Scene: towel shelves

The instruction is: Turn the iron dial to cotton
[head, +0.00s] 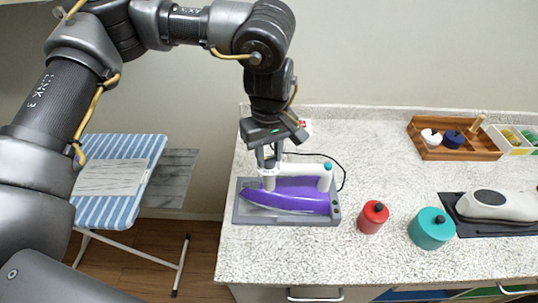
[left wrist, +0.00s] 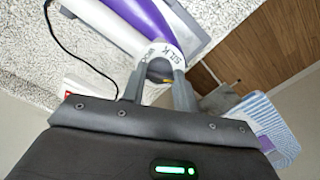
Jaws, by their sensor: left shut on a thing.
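A purple and white iron (head: 290,195) lies on a grey tray (head: 245,216) on the speckled counter. Its white dial (head: 268,180) sits at the left end of the handle. My left gripper (head: 268,164) comes down from above and is shut on the dial. In the left wrist view the two fingers (left wrist: 160,88) close around the dial (left wrist: 158,58), which bears the letters "SILK". The other dial marks and the pointer are too small or hidden to read. The iron's purple body (left wrist: 145,20) also shows there. My right gripper is not in view.
A red canister (head: 372,217) and a teal canister (head: 431,229) stand right of the tray. A wooden tray (head: 430,153) with small pots is at the back right. A black cord (head: 343,172) curves behind the iron. A striped ironing board (head: 120,178) stands left of the counter.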

